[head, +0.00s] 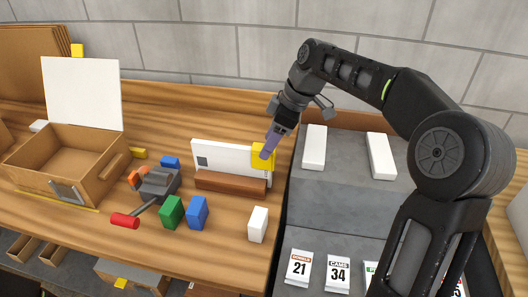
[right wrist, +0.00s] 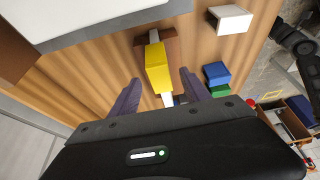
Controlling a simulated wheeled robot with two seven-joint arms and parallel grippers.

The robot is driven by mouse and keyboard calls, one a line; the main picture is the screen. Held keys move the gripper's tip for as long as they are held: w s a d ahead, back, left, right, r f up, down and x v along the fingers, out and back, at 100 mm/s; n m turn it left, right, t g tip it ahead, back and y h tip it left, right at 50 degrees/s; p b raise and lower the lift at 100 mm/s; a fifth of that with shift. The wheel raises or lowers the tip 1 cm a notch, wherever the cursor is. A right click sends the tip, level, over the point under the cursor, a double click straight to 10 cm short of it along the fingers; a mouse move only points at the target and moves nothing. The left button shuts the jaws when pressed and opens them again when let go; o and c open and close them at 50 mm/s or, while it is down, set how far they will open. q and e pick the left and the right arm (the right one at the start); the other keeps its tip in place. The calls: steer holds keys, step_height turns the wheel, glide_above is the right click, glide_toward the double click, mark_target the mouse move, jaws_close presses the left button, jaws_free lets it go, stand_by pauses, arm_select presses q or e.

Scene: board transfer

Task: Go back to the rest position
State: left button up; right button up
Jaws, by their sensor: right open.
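A white board (head: 225,158) stands upright in a brown wooden holder (head: 231,183) on the wooden table. A yellow block (head: 259,162) sits at the board's top right end. In the right wrist view, the yellow block (right wrist: 157,68) lies just ahead of the fingers, with the brown holder (right wrist: 168,40) beyond it. My right gripper (head: 269,146) is at the yellow block in the head view; its purple fingers are spread in the right wrist view (right wrist: 160,92), with nothing gripped between them. Whether a finger touches the block cannot be told. My left gripper is not in view.
Green (head: 171,212), blue (head: 197,212) and white (head: 258,224) blocks stand in front of the holder. A grey device (head: 159,182) with a red handle is left of them. An open wooden box (head: 104,182) is at the left. A grey stepped shelf (head: 335,190) with white boxes stands right.

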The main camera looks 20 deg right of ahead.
steer(key=shift+v, duration=1.1)
